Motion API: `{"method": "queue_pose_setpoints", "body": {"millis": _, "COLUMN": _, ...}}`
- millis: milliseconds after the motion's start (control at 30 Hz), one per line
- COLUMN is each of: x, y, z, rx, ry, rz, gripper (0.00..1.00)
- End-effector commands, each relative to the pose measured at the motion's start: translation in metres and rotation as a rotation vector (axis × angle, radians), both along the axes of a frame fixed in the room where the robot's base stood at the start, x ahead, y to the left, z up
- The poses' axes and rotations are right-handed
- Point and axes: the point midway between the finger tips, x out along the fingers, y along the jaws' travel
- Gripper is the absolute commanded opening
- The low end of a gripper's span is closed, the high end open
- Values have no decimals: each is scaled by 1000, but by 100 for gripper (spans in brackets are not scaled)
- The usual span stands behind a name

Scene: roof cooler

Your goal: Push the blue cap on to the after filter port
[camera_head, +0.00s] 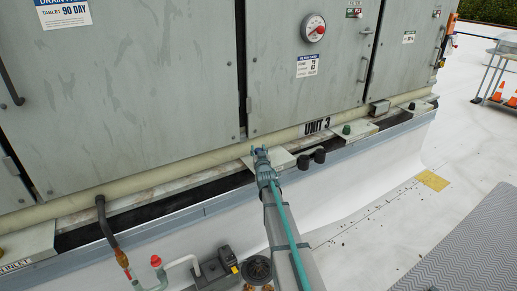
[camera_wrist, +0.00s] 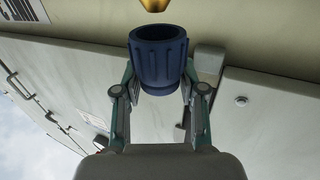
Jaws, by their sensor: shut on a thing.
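The blue cap (camera_wrist: 158,62) is ribbed and hollow, and shows large in the wrist view. My gripper (camera_wrist: 158,90) is shut on it, with one finger on each side. The cap's open rim faces the top of the picture. A brass fitting (camera_wrist: 155,4), cut off by the top edge, lies just beyond the rim, with a visible gap between them. Whether it is the after filter port I cannot tell. In the head view my gripper (camera_head: 262,158) is at the base ledge of the grey cooler, and the cap cannot be made out there.
The grey cooler cabinet (camera_head: 180,90) rises behind the ledge. Two black round parts (camera_head: 311,158) sit right of my gripper, and green-topped parts (camera_head: 346,129) are further along. Pipes (camera_head: 155,262) and a black device (camera_head: 222,268) stand lower left.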

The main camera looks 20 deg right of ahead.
Motion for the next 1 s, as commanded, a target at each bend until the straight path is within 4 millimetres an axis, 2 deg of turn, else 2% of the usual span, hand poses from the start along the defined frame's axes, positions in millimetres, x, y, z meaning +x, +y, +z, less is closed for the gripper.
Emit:
{"method": "queue_pose_setpoints", "body": {"millis": 100, "x": 0, "y": 0, "z": -13, "rx": 0, "ry": 1, "rz": 0, "gripper": 14}}
{"method": "queue_pose_setpoints", "body": {"millis": 333, "x": 0, "y": 0, "z": -26, "rx": 0, "ry": -1, "rz": 0, "gripper": 14}}
{"method": "queue_pose_setpoints", "body": {"millis": 1000, "x": 0, "y": 0, "z": -27, "rx": 0, "ry": 0, "rz": 0, "gripper": 14}}
